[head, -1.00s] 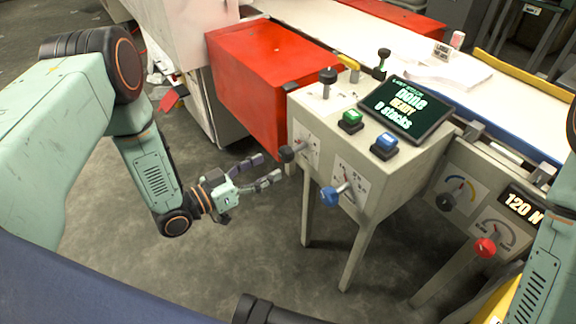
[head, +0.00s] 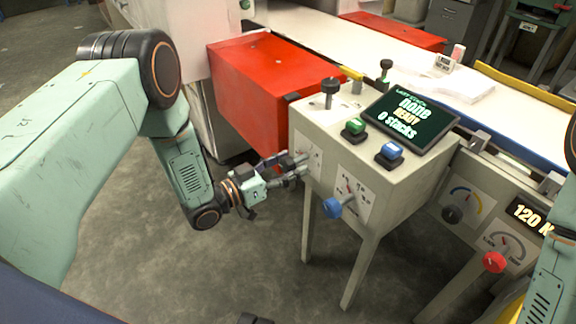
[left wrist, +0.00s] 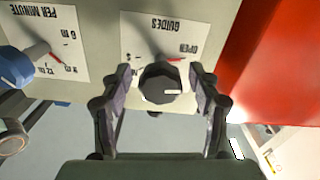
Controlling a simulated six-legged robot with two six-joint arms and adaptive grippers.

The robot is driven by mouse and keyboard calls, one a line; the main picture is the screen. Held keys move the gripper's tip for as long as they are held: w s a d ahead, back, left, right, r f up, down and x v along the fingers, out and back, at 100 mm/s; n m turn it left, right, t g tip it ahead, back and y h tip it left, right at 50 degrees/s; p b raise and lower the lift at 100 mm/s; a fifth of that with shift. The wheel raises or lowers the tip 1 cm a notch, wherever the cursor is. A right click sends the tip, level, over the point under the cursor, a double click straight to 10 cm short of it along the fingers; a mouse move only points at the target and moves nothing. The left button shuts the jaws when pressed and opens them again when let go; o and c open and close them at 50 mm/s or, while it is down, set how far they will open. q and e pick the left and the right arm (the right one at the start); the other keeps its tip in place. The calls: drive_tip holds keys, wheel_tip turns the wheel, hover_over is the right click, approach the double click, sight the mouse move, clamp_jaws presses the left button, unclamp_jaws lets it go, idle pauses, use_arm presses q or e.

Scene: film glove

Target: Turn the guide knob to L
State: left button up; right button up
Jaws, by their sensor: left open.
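The guide knob (left wrist: 163,82) is dark and many-sided, on a panel face with a white dial plate (left wrist: 158,35) marked GUIDES and OPEN. A red pointer line shows beside its shaft. My left gripper (left wrist: 162,95) is open, with one finger on each side of the knob; I cannot tell whether they touch it. In the head view my left gripper (head: 296,162) reaches the left side of the console (head: 385,190) and hides most of the knob. The mark L is not readable. My right gripper is not in view.
A blue knob (head: 333,207) sits close by on the same console; it also shows in the left wrist view (left wrist: 18,66). A red box (head: 262,90) stands behind my left gripper. Green (head: 354,127) and blue (head: 390,152) buttons and a screen (head: 411,120) are on top.

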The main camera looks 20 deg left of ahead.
use_arm(q)
drive_tip(key=shift+s+a, duration=0.1)
drive_tip(key=c, duration=1.2)
drive_tip(key=shift+m, duration=0.3)
drive_tip(key=m+p, duration=0.2)
drive_tip(key=m, duration=0.2)
drive_tip(key=shift+m, duration=0.4)
drive_tip(key=m+p, duration=0.3)
drive_tip(key=m, duration=0.3)
drive_tip(key=m+p, duration=0.2)
drive_tip(key=m, duration=0.4)
drive_tip(key=shift+m+p, duration=0.3)
drive_tip(key=m+p, duration=0.2)
drive_tip(key=m, duration=0.3)
drive_tip(key=shift+m, duration=0.3)
